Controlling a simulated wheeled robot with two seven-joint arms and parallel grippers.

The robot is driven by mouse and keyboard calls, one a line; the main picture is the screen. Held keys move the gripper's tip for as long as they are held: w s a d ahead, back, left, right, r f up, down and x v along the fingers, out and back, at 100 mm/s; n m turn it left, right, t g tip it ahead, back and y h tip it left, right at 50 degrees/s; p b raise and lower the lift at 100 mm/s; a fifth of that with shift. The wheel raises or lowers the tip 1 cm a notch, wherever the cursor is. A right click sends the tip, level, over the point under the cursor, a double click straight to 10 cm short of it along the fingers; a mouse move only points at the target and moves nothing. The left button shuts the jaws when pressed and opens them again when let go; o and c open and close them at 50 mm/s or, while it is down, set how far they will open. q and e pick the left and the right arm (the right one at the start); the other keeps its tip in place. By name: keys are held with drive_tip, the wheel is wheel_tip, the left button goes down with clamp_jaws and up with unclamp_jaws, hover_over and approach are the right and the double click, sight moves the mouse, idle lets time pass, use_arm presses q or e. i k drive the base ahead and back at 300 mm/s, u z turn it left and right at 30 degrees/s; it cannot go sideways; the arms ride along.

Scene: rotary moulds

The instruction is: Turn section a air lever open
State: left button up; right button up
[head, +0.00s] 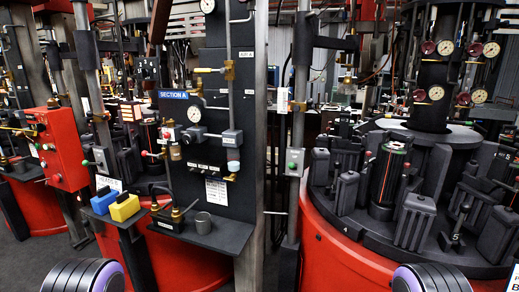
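The Section A panel (214,135) stands upright left of centre, with a blue "SECTION A" label (173,95) near its upper left edge. A brass valve fitting (206,70) with a pipe sits high on the panel, and another brass fitting (231,177) sits low at its right side. I cannot tell which of them is the air lever, nor how it is set. Neither of my grippers shows. Only dark ribbed parts of my arms appear at the lower left and lower right, well below and apart from the panel.
A dark shelf (228,238) juts out under the panel, with a grey cup (203,223) on it. Blue (104,201) and yellow (125,207) blocks sit to its left. A grey post (297,130) and a red-based rotary mould table (335,255) stand to the right.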

sight(223, 70)
drive_tip(key=u, duration=0.45)
drive_tip(key=i, duration=0.35)
drive_tip(key=u, duration=1.9)
drive_tip(key=i, duration=2.2)
drive_tip(key=z, duration=3.6)
